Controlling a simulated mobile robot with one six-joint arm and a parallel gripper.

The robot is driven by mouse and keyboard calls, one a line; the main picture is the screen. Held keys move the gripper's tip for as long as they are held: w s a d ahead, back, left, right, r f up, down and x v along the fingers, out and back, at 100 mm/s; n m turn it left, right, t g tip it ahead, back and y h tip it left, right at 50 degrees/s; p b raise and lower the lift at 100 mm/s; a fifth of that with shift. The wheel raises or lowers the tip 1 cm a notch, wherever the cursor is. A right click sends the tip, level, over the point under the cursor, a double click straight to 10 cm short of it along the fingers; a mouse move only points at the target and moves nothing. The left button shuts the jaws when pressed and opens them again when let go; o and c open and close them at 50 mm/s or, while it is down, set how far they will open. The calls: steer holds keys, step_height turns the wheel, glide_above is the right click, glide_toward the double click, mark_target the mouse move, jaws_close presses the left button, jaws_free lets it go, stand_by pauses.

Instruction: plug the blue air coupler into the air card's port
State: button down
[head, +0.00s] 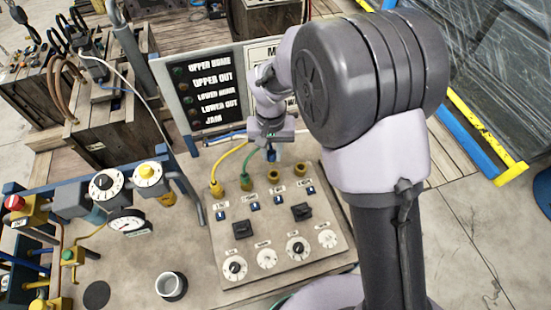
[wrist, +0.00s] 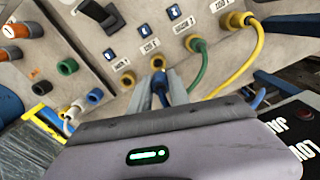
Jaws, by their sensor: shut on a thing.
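My gripper (head: 271,138) is shut on the blue air coupler (head: 272,155) and holds it tip down over the panel. In the wrist view the blue coupler (wrist: 158,83) shows between my fingers (wrist: 168,88). The coupler's tip is close to the third brass port (wrist: 158,62), counted from the yellow-hose end; I cannot tell whether they touch. That port (head: 274,176) shows just below the coupler in the head view. A fourth brass port (wrist: 128,80) beside it is open. The labels are too small to read surely.
A yellow hose (head: 230,163) and a green hose (head: 251,162) are plugged into the two neighbouring ports. A sign board (head: 207,92) stands close behind my gripper. The wrist view shows another panel with a green fitting (wrist: 67,67). A cup (head: 171,287) stands at front left.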

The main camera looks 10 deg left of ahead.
steer(key=shift+w+d+f+b, duration=0.1)
steer(key=shift+w+f+b, duration=0.05)
steer(key=shift+f+b, duration=0.3)
steer(key=shift+d+f+b, duration=0.1)
steer(key=shift+f+b, duration=1.65)
steer(key=shift+f, duration=0.7)
steer(key=shift+f+b, duration=0.35)
steer(key=shift+f, duration=0.35)
steer(key=shift+f+b, duration=0.6)
steer(key=shift+b, duration=0.1)
steer(key=c, duration=0.7)
jaws_free()
steer(key=shift+c, duration=0.2)
steer(key=shift+r, duration=0.15)
